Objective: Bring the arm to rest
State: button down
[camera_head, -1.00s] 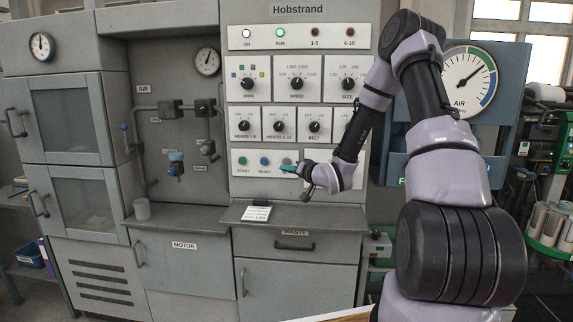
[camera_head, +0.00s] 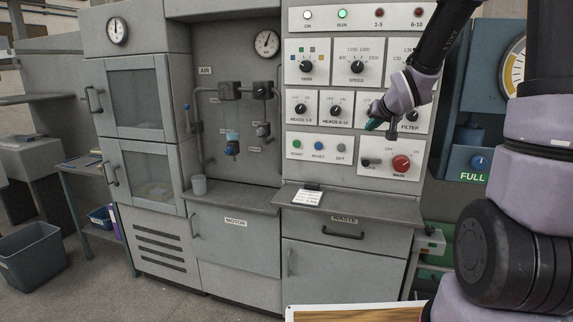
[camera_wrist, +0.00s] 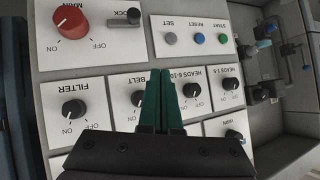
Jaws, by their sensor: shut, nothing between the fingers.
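My gripper (camera_head: 374,124) has green fingertips and is in front of the control panel (camera_head: 333,178), over the row of knobs near BELT. In the wrist view my gripper (camera_wrist: 162,76) is shut, its two green fingers side by side with nothing between them. That view shows the panel upside down, with the BELT knob (camera_wrist: 137,97) partly hidden behind the fingers. The FILTER knob (camera_wrist: 73,108) and the red MAIN knob (camera_wrist: 70,21) show to the left. Whether the fingertips touch the panel cannot be told; no knob is held.
A grey ledge (camera_head: 260,195) with a small white card (camera_head: 308,198) juts out below the panel. A blue cabinet with a FULL label (camera_head: 473,177) stands right, behind my arm. A wood-topped surface (camera_head: 355,314) is at the bottom.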

jog(key=s+r+m+g, duration=0.1)
jog(key=s+r, duration=0.4)
jog(key=s, duration=0.9)
jog(key=s+a+r+m+g, duration=0.1)
jog(key=s+r+g, duration=0.2)
jog(key=s, duration=1.2)
notch_tip(320, 180, up, 2)
jog(key=shift+s+a+r+y, duration=0.1)
jog(key=shift+s+a+y, duration=0.15)
jog(key=shift+y, duration=0.15)
